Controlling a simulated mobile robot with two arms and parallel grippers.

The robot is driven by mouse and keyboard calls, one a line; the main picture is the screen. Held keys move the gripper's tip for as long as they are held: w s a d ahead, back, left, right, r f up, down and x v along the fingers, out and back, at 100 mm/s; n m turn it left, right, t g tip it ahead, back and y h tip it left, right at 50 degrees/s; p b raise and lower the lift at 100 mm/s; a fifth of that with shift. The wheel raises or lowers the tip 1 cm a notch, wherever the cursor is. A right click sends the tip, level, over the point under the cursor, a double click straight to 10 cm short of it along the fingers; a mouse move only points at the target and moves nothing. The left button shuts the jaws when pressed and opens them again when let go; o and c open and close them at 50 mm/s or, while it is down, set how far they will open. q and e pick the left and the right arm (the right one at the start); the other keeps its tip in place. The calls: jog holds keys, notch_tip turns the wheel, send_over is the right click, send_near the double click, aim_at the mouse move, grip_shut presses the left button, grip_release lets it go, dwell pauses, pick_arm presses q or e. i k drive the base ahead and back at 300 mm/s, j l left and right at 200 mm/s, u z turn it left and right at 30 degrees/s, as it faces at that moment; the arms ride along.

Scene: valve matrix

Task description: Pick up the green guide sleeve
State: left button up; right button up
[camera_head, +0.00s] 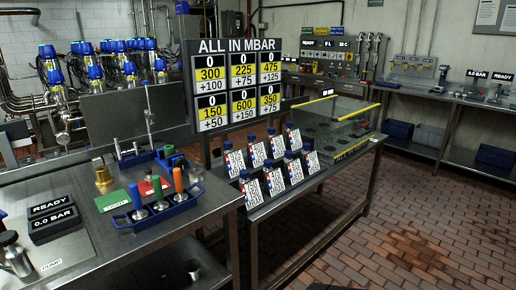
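A blue rack (157,212) stands on the metal bench at the left. It holds three upright coloured sleeve-like pieces with metal bases. Which one is the guide sleeve is not marked legibly. Neither of my grippers shows in this view.
A green plate (113,201) and a red plate (153,186) lie behind the rack, near a brass fitting (102,176). A 0.0 BAR display (53,220) stands left. Several labelled bottles (275,180) fill the adjoining table beneath a pressure board (238,88). Brick floor is open at right.

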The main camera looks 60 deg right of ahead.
aim_at(169, 150)
jog(key=z, duration=1.4)
jog(key=i+l+z, duration=0.1)
jog(key=l, duration=0.2)
jog(key=i+l, duration=0.2)
jog(key=l+z, duration=0.05)
jog(key=l, duration=0.05)
